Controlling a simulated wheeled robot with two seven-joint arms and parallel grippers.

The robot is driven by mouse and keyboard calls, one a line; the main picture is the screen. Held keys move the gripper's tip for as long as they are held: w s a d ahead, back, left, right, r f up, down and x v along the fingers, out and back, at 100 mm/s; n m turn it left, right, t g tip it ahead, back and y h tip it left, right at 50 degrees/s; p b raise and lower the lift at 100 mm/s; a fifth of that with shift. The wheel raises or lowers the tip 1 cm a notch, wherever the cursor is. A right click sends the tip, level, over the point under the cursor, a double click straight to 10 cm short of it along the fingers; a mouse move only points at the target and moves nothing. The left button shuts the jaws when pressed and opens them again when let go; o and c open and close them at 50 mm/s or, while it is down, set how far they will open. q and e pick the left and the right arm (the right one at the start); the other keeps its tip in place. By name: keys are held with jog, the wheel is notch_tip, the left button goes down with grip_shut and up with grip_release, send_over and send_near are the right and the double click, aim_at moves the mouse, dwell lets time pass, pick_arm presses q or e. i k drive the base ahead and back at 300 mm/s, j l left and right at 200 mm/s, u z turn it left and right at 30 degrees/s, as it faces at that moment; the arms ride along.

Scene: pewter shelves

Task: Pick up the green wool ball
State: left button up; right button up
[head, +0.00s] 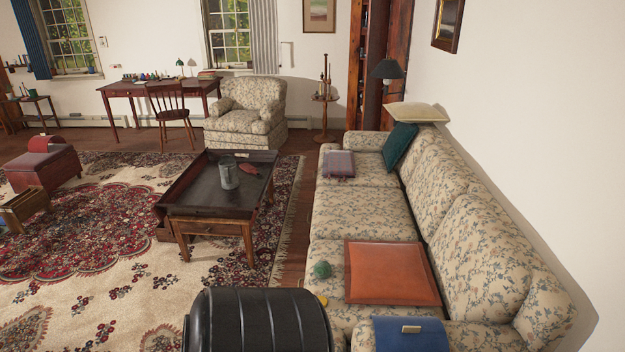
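The green wool ball (322,270) is small and round. It rests on the front part of the floral sofa's seat (365,214), just left of an orange cushion (391,273). A small yellow object (323,300) lies just below it in the picture, near the seat's front edge. Neither of my grippers shows in the head view, so I cannot see whether they are open or shut.
A black ribbed object (257,322) fills the bottom centre, close to the sofa's near end. A blue item (410,335) lies over the near armrest. A dark coffee table (218,190) stands left of the sofa. Patterned rug (110,280) lies open at left.

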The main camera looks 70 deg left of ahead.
aim_at(322, 268)
jog(key=k+u, duration=0.1)
jog(key=u, duration=0.25)
jog(key=k+u, duration=0.15)
jog(key=u, duration=0.2)
jog(key=k+j+u, duration=0.1)
jog(key=u, duration=0.2)
